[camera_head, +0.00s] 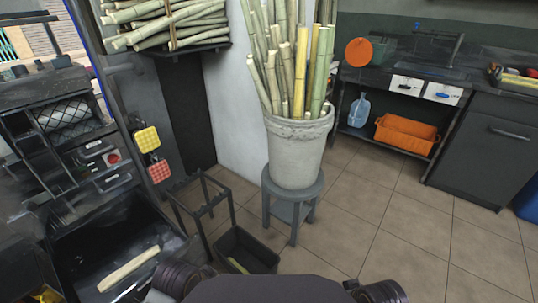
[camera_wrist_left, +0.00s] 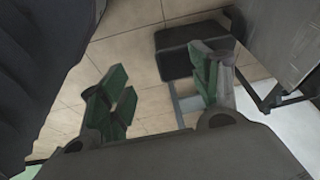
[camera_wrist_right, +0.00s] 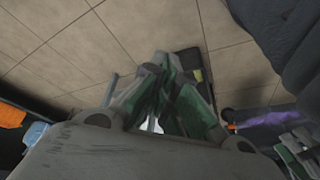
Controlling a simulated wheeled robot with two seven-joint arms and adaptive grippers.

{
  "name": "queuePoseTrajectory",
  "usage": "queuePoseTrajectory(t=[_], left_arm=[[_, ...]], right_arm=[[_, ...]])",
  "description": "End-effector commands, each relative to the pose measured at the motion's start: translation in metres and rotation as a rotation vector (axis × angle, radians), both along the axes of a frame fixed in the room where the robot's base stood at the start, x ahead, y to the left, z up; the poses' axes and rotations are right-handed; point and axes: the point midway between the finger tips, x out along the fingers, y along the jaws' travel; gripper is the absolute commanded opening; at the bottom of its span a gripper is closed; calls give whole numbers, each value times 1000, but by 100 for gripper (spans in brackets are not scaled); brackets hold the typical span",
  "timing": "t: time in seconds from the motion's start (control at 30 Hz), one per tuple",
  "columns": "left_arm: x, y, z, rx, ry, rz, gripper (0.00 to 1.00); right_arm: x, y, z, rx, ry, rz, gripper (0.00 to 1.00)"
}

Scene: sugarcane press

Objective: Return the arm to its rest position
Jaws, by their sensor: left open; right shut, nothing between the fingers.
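My left gripper (camera_wrist_left: 160,90) shows in the left wrist view with its green-padded fingers spread apart and nothing between them. Tiled floor lies beyond it. My right gripper (camera_wrist_right: 168,95) shows in the right wrist view with its green-padded fingers together and nothing held. Floor tiles and a dark bin with something yellow-green lie beyond it. In the head view neither gripper's fingers show; only dark parts of my own arms show at the bottom edge.
A pot (camera_head: 297,148) of tall sugarcane stands on a grey stool (camera_head: 292,190). A dark bin (camera_head: 238,240) sits on the floor beside a metal frame. The press machine (camera_head: 75,130) stands at left, with a cane piece (camera_head: 128,268) on its tray. Floor at right is clear.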

Motion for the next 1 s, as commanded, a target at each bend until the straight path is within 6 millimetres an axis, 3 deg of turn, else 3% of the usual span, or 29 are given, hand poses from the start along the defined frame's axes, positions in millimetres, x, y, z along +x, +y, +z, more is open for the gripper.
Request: queuePoseTrajectory(t=[0.2,0.6,1.0], left_arm=[[-16,29,8,-8,9,201,63],[-37,65,18,-4,14,425,63],[-29,62,12,-2,23,419,63]], right_arm=[[-2,-9,11,-32,19,-15,0],[-7,-20,22,-66,45,-35,0],[0,-18,16,-66,54,-32,0]])
